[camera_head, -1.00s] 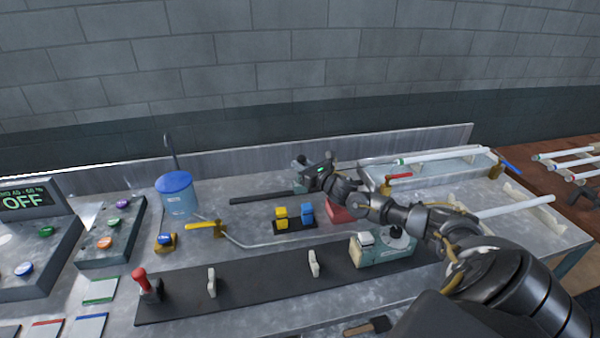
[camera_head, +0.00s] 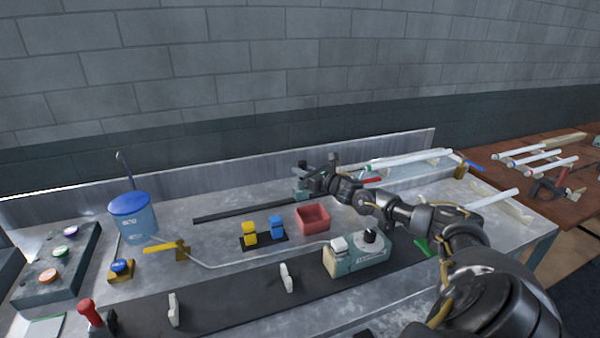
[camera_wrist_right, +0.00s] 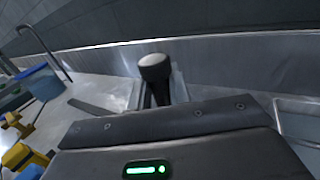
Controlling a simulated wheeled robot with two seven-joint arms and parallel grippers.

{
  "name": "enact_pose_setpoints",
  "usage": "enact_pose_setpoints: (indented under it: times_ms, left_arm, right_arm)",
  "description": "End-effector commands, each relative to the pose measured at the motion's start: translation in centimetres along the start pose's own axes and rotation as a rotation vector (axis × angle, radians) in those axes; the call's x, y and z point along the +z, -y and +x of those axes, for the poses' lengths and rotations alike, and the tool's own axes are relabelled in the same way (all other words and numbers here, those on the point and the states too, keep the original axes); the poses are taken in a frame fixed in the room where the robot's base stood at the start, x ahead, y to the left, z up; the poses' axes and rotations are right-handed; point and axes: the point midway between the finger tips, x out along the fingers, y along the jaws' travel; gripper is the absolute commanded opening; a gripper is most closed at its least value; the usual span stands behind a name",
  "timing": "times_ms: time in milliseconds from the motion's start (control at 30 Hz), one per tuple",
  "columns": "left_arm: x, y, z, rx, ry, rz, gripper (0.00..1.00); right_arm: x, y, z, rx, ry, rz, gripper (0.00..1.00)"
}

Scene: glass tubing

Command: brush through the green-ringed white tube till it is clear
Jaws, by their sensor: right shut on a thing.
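The white tube (camera_head: 410,160) with a green ring at its left end lies level in a long metal tray at the back right of the bench. My right gripper (camera_head: 320,178) is left of that end, at a grey-green block (camera_head: 301,190) at the right end of a long dark rail (camera_head: 240,210). In the right wrist view the gripper is shut on an upright black handle (camera_wrist_right: 154,70) with a pale top. I cannot make out the brush or the inside of the tube. My left gripper is not in view.
A red bin (camera_head: 312,219), yellow block (camera_head: 249,233) and blue block (camera_head: 277,227) stand in front of the rail. A blue-lidded bucket (camera_head: 134,220) is at left. A red lever (camera_head: 371,181) sits by the tray. More white tubes (camera_head: 540,155) lie on the brown table.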

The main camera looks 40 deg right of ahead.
Motion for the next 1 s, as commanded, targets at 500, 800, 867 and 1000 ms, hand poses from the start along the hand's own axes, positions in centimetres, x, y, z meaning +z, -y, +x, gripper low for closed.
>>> enact_pose_setpoints:
  times_ms: [500,800,867,1000]
  left_arm:
    - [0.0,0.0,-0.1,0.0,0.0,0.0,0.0]
    - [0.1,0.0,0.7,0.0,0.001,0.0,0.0]
    - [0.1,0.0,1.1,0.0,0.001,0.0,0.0]
    - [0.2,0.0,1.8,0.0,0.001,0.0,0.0]
  right_arm:
    - [0.7,0.3,-0.1,-0.005,0.013,-0.001,0.39]
    - [1.5,0.2,0.0,-0.002,0.013,-0.004,0.39]
    - [2.4,0.2,0.0,-0.004,0.016,-0.005,0.39]
    - [5.1,-0.6,-0.8,-0.002,0.016,-0.008,0.39]
